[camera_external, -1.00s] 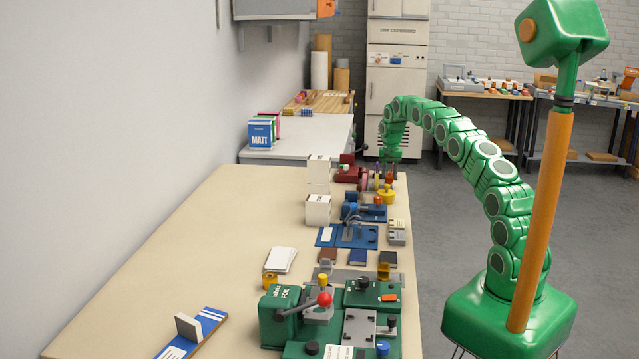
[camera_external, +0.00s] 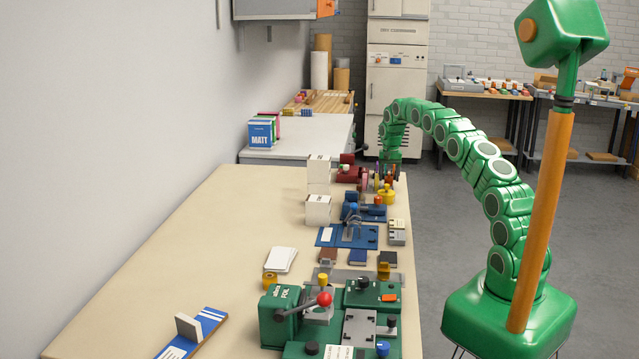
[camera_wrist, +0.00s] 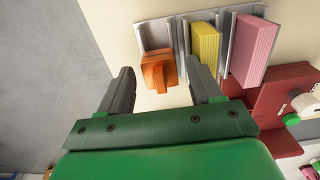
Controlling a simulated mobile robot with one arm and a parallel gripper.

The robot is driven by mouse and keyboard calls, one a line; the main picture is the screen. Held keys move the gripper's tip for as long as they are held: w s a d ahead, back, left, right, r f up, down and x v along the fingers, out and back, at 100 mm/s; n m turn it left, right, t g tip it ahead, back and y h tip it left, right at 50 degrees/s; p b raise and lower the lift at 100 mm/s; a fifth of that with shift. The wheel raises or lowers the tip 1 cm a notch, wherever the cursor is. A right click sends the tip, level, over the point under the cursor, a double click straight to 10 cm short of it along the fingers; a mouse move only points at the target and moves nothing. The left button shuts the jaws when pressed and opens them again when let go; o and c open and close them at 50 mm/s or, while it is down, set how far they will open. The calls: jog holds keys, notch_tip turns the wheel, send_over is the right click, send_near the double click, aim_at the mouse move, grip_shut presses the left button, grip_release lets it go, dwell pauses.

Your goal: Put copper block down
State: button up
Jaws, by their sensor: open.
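In the wrist view the copper block (camera_wrist: 155,72), orange-brown with a raised grip on top, is at the left slot of a grey slotted rack (camera_wrist: 152,36). My gripper (camera_wrist: 161,84) is open, with one dark finger on either side of the block's near end. Gaps show between the fingers and the block, and it appears unheld. In the external view my gripper (camera_external: 388,172) is low over the far right part of the long table, where small things partly hide its fingers and the block cannot be made out.
A yellow block (camera_wrist: 205,46) and a pink block (camera_wrist: 252,48) occupy the neighbouring slots. A dark red device (camera_wrist: 270,98) stands close on the right. The long table (camera_external: 190,245) has free room on its left side. White boxes (camera_external: 318,208) stand left of my gripper.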

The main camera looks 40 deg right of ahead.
notch_tip(320, 180, up, 13)
dwell(0.8)
jog(key=s+a+r+n, duration=0.2)
jog(key=s+a+r, duration=0.4)
jog(key=s+a, duration=0.45)
jog(key=s+a+r+n, duration=0.3)
jog(key=s+a+r, duration=0.4)
jog(key=s, duration=0.6)
jog(key=s+a+f+n, duration=0.1)
jog(key=s+a+f, duration=0.1)
jog(key=s, duration=1)
jog(key=s+a+f+n+g, duration=0.1)
jog(key=s+a+f, duration=0.2)
jog(key=s, duration=0.9)
jog(key=s+a+f+n, duration=0.2)
jog(key=s+a, duration=0.1)
jog(key=s, duration=0.9)
jog(key=shift+s+a+f+g, duration=0.2)
jog(key=shift+s+f+g, duration=0.05)
jog(key=shift+f+g, duration=0.15)
